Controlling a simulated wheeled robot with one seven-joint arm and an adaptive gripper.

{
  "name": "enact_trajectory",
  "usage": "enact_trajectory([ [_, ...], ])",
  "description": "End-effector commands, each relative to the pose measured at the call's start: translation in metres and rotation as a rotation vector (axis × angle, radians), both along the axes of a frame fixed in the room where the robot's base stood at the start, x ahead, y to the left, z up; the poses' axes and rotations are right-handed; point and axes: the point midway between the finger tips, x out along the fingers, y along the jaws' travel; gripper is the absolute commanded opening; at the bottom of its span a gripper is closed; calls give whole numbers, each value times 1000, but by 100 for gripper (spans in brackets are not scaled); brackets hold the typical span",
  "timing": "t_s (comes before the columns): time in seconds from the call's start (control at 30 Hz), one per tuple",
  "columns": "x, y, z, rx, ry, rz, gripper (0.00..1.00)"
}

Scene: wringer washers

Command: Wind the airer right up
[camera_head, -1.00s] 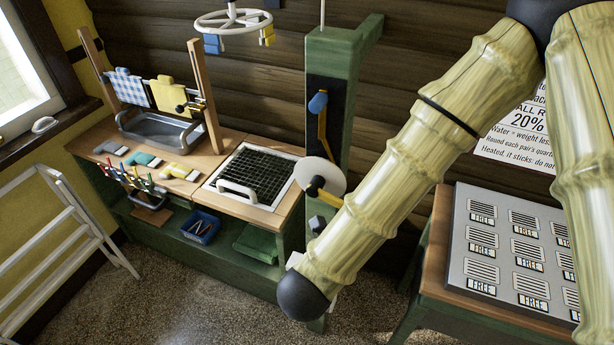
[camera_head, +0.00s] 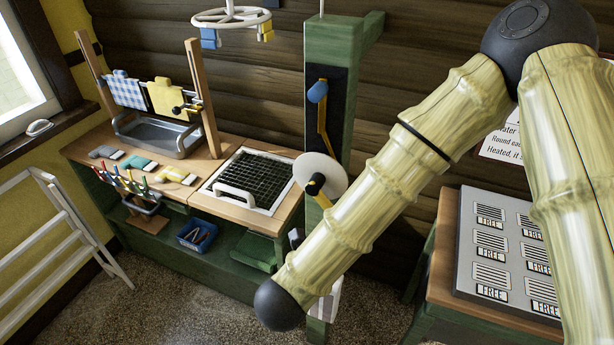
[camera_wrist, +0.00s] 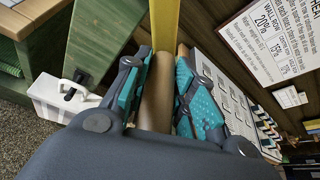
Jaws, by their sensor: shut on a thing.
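The airer (camera_head: 232,17) is a white spoked ring hanging at the top of the head view, with blue and yellow pieces clipped under it. A green post (camera_head: 330,45) carries a white disc (camera_head: 312,172) with a yellow crank arm (camera_head: 321,198), partly covered by my arm. In the wrist view, my gripper (camera_wrist: 160,85) is shut on a brown round handle (camera_wrist: 156,100) between its teal pads. A yellow bar (camera_wrist: 165,22) rises beyond the handle. My gripper is hidden in the head view.
A blue-knobbed lever (camera_head: 318,92) sits on the post above the disc. A workbench (camera_head: 175,185) with sink and grid stands left. A grey panel marked FREE (camera_head: 490,245) lies on a table at right. A white box (camera_wrist: 62,97) shows in the wrist view.

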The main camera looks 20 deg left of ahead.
Motion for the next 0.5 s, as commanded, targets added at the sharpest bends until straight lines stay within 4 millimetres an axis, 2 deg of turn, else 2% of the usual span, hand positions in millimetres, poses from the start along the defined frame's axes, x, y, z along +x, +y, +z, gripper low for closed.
enact_trajectory([
  [0.17, 0, 6, 0, 5, -4, 3, 5],
  [0.5, 0, 38, -12, 7, -4, 4, 4],
])
